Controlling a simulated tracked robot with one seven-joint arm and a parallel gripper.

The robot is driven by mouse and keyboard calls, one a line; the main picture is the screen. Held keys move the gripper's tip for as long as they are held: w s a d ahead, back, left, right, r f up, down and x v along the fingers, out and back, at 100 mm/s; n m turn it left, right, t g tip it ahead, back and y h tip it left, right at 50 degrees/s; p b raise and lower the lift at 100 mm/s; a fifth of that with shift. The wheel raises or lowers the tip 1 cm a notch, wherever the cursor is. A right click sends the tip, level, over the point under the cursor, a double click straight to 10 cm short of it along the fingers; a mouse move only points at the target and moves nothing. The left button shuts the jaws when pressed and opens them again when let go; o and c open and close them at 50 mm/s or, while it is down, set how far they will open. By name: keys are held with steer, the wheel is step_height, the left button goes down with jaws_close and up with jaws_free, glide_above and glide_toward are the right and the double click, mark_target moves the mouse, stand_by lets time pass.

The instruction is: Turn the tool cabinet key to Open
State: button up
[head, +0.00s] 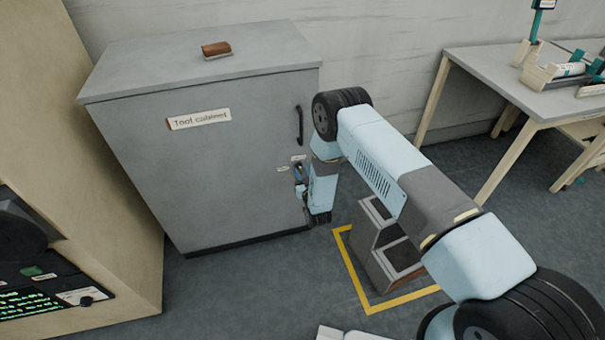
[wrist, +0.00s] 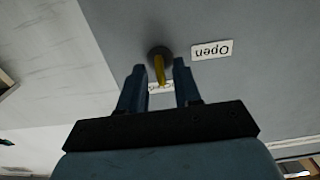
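The grey tool cabinet (head: 235,165) stands closed, with its name label (head: 198,119) on the door. In the wrist view, the yellow key (wrist: 159,69) sits in a round dark lock (wrist: 160,53) on the door. The Open label (wrist: 211,50) appears upside down, right of the lock. A second small label (wrist: 160,89) lies partly hidden behind the key, its words unreadable; the key's length lies toward it. My gripper (wrist: 159,66) is open, one finger on each side of the key with gaps showing. In the head view, my arm's end largely hides the lock.
A black door handle (head: 299,125) is above the lock. A brown-and-white object (head: 216,50) lies on the cabinet top. A grey bin-like box (head: 385,250) stands inside yellow floor tape (head: 352,275), close to my arm. A table (head: 510,72) stands at the right.

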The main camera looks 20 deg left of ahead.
steer(key=shift+w+a, duration=0.15)
steer(key=shift+w, duration=0.1)
steer(key=shift+c, duration=0.3)
jaws_close()
